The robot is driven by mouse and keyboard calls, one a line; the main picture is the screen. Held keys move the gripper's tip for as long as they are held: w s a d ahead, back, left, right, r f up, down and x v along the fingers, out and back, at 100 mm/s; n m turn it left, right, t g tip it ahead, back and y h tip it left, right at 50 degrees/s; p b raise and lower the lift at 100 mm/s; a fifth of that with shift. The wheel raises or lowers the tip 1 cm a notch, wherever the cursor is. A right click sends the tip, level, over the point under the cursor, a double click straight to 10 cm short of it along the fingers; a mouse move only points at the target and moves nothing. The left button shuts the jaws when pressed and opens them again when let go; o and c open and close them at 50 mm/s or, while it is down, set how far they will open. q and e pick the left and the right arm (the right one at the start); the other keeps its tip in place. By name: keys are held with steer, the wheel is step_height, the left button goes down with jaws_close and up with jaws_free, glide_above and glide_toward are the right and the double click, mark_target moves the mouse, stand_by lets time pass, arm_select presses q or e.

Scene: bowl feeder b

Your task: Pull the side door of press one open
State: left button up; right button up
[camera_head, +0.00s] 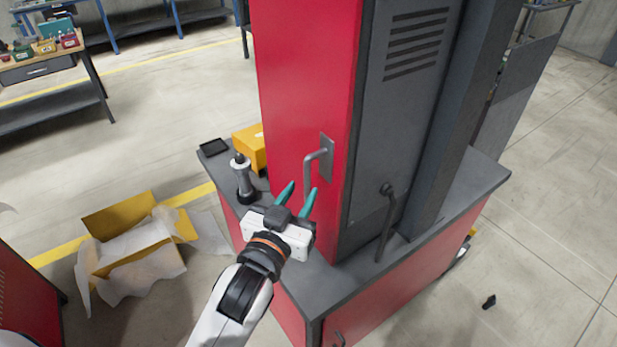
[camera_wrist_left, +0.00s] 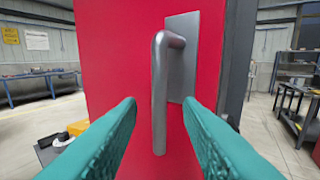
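The press's red side door (camera_head: 304,80) stands upright and looks shut. It has a grey bar handle (camera_head: 318,156) on a grey plate. My left gripper (camera_head: 297,200) is in front of the door, with its teal fingers open and pointing at the handle. In the left wrist view the handle (camera_wrist_left: 159,95) hangs between the two open fingers (camera_wrist_left: 160,125), with gaps on both sides. I cannot tell whether the fingertips reach past the bar. My right gripper is not in view.
The press stands on a red cabinet with a grey top (camera_head: 345,280). A dark cylindrical tool (camera_head: 243,180), a yellow box (camera_head: 250,146) and a black tray (camera_head: 213,148) are on the top, left of the door. An open yellow carton (camera_head: 130,240) lies on the floor.

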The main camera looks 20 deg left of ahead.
mark_target(306, 184)
arm_select(q)
steer(key=shift+w+d+p, duration=0.1)
steer(key=shift+w+p, duration=0.3)
steer(key=shift+w, duration=1.9)
jaws_close()
